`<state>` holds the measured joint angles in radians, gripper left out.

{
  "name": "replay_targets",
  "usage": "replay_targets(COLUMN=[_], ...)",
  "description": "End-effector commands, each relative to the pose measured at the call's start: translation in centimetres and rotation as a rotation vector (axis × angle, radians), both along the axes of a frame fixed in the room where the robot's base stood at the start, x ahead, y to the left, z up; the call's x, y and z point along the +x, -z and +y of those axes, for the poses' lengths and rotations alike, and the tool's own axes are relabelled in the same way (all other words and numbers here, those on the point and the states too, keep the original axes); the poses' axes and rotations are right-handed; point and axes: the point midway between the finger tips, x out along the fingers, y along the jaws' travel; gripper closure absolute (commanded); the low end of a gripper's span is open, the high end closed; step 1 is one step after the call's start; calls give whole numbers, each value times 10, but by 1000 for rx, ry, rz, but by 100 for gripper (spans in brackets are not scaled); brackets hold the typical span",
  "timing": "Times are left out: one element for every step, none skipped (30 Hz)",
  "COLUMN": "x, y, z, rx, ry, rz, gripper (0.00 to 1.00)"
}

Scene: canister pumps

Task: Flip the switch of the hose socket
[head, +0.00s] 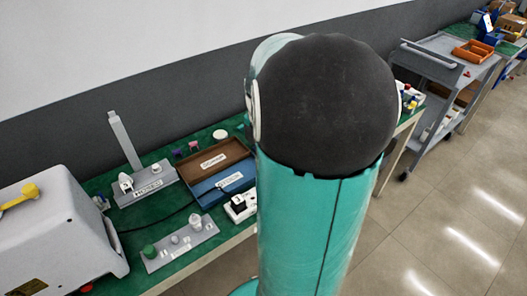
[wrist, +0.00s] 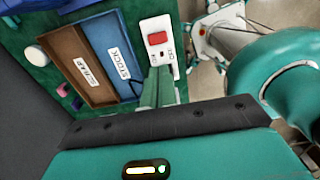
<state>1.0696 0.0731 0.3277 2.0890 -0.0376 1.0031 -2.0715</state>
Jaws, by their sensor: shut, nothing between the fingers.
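A white socket block with a red rocker switch (wrist: 157,39) lies beside the blue tray in the wrist view. Small lettering beside the switch is too small to read. The white block (head: 240,207) also shows in the head view at the bench's front edge, partly behind my arm. My gripper (wrist: 160,72) is shut and empty. Its green fingertips are over the lower part of the block, just below the red switch in the picture. I cannot tell whether they touch it. In the head view my arm hides the gripper.
A brown tray (head: 216,157) and a blue tray labelled STOCK (wrist: 118,60) lie beside the block. A grey stand labelled HOSES (head: 146,187), a grey plate with knobs (head: 180,243) and a large grey machine (head: 62,237) are further left. A dark cable crosses the bench.

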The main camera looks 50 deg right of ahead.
Motion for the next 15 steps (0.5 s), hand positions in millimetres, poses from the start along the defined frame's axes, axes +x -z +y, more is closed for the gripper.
replay_targets(x=[0,-1,-2,-2,-3,-4,-5,-5,-6,-6,-6,-6,-6,-6,-6], y=[0,0,0,1,1,1,1,1,1,1,1,1,1,1,1], z=[0,0,1,1,1,2,2,2,2,2,1,1,1,1,1], rx=[0,0,-1,-1,-2,-3,-4,-4,-4,-4,-3,-3,-3,-3,-4], ry=[0,-1,-2,-3,-2,-3,-2,-2,-1,-1,0,0,0,0,0], rz=[0,0,-1,-2,-2,-3,-4,-4,-5,-5,-5,-5,-5,-5,-5], gripper=[100,100,100,100,100,100,100,100,100,100,100,100,100,100,100])
